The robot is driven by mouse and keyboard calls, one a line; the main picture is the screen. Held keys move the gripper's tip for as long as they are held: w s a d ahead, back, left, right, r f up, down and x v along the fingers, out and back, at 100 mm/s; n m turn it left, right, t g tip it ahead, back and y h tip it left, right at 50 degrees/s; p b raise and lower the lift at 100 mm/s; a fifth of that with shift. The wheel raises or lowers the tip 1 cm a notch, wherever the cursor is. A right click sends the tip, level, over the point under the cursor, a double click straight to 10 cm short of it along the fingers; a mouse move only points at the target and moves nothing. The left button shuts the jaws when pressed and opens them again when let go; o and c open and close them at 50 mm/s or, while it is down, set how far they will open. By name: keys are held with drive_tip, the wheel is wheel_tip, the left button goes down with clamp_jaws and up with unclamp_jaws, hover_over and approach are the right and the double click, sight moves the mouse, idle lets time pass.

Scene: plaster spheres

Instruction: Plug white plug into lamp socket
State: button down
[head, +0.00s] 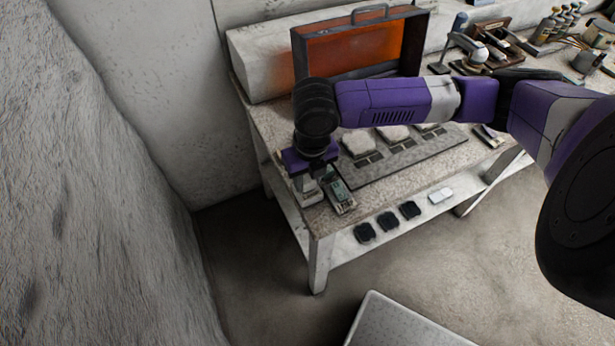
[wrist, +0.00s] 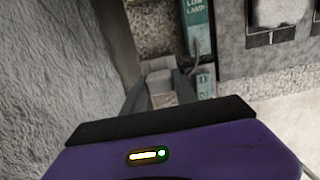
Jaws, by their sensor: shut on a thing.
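My gripper (head: 308,184) is over the near left corner of the workbench, pointing down. In the wrist view its two fingers (wrist: 158,84) are shut on a pale grey-white block, which I take as the white plug (wrist: 158,66). A green panel (head: 341,194) lies on the bench just right of the gripper. In the wrist view the green panel (wrist: 196,18) carries lettering that reads "LOW LAMP", with a small grey lever or cord below it. The plug is left of this panel and appears apart from it. The socket opening cannot be made out.
The workbench (head: 385,180) holds a dark grey board (head: 410,160) with pale pieces. An open orange-lined case (head: 360,48) stands behind. Several black items and a white one (head: 440,195) lie on the lower shelf. A rough wall (head: 90,180) rises at left.

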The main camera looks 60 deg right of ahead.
drive_tip(key=shift+f, duration=0.25)
drive_tip(key=c, duration=0.9)
unclamp_jaws()
drive_tip(key=shift+r, duration=0.1)
drive_tip(key=shift+r+p, duration=1.45)
drive_tip(key=shift+r, duration=0.55)
